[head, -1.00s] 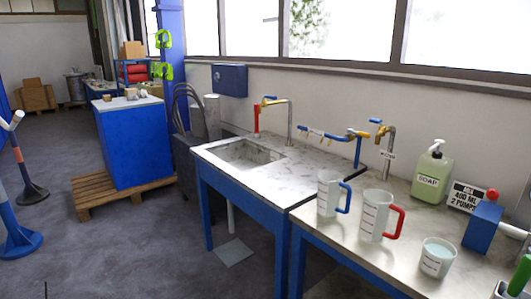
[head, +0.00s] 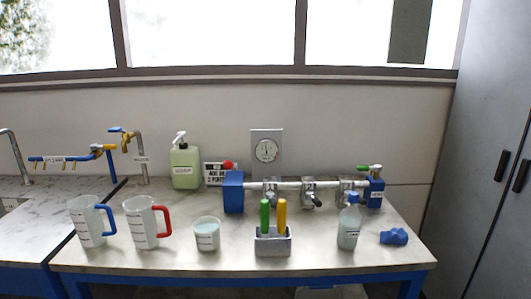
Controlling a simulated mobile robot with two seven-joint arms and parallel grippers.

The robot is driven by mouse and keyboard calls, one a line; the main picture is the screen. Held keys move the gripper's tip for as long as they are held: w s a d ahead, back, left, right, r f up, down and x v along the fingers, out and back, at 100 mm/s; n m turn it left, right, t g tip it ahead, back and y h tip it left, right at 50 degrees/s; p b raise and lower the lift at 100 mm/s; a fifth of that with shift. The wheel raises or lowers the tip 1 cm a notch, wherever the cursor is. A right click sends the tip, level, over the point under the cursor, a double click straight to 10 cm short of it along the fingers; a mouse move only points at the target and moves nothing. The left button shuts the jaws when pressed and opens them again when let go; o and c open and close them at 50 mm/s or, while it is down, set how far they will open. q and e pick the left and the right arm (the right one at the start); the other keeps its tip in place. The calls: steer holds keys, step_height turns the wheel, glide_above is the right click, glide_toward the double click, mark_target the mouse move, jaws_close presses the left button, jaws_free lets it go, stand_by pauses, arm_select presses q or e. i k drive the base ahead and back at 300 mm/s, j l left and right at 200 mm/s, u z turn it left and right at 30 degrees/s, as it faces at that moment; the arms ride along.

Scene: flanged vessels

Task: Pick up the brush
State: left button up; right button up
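A grey holder (head: 273,247) stands near the front middle of the bench. A green handle (head: 265,217) and a yellow handle (head: 282,216) stick up out of it, upright side by side. Their lower ends are hidden in the holder, so I cannot tell whether either is the brush. No bristles show anywhere in the head view. Neither of my grippers is in view.
The bench (head: 110,262) carries a blue-handled jug (head: 87,224), a red-handled jug (head: 143,224), a cup (head: 206,235), a soap bottle (head: 184,168), a clear bottle (head: 349,228) and a blue object (head: 394,237). A pipe with valves (head: 328,186) runs behind. A grey cabinet (head: 480,190) stands right.

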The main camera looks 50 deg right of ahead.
mark_target(264, 206)
steer(key=z, duration=1.65)
steer(key=i+j, duration=0.3)
steer(key=j, duration=0.2)
steer(key=z, duration=0.05)
